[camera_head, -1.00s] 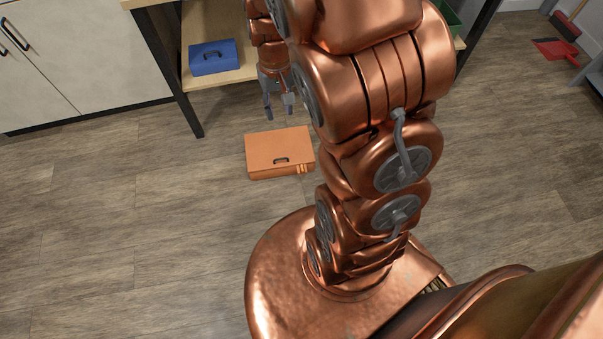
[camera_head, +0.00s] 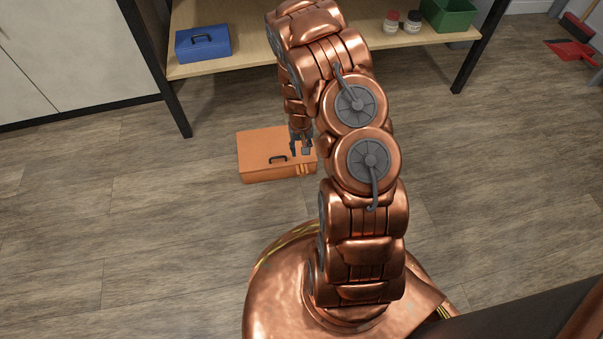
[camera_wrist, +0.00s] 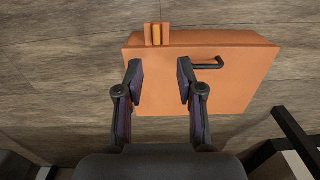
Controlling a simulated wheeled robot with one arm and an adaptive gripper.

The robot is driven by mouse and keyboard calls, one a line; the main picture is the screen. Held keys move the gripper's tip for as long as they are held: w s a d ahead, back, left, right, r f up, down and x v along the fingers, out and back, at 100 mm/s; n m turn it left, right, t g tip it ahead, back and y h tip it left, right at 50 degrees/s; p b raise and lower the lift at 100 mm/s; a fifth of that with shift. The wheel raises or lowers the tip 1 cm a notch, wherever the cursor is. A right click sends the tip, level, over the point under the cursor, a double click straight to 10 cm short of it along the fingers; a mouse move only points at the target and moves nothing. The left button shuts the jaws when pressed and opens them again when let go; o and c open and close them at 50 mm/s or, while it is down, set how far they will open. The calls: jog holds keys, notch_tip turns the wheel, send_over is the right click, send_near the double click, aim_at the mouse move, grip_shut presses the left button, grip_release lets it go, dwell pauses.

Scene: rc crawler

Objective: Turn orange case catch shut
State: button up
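The orange case (camera_head: 262,147) lies flat on the wooden floor with its lid down, and it fills the middle of the wrist view (camera_wrist: 235,88). Its dark handle shows in the head view (camera_head: 278,159) and the wrist view (camera_wrist: 207,63). A small orange catch (camera_wrist: 157,36) sits at the case's edge beside the handle; it also shows in the head view (camera_head: 303,169). My gripper (camera_head: 299,150) is over the catch end of the case. In the wrist view my gripper (camera_wrist: 160,80) is open and empty, its fingertips apart on either side of the catch's line. Height above the case is unclear.
A wooden shelf unit (camera_head: 255,62) with dark legs stands behind the case. It holds a blue case (camera_head: 203,43), small jars (camera_head: 402,23) and a green bin (camera_head: 449,14). A red dustpan (camera_head: 572,50) lies far right. Floor left of the case is clear.

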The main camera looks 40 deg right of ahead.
aim_at(302, 168)
jog(key=f, duration=0.3)
jog(key=shift+d+f+b, duration=0.25)
jog(key=shift+d+b, duration=0.05)
jog(key=shift+b, duration=0.05)
notch_tip(302, 168, down, 8)
jog(key=b, duration=0.3)
jog(key=shift+r, duration=0.25)
grip_shut()
jog(key=shift+a, duration=0.1)
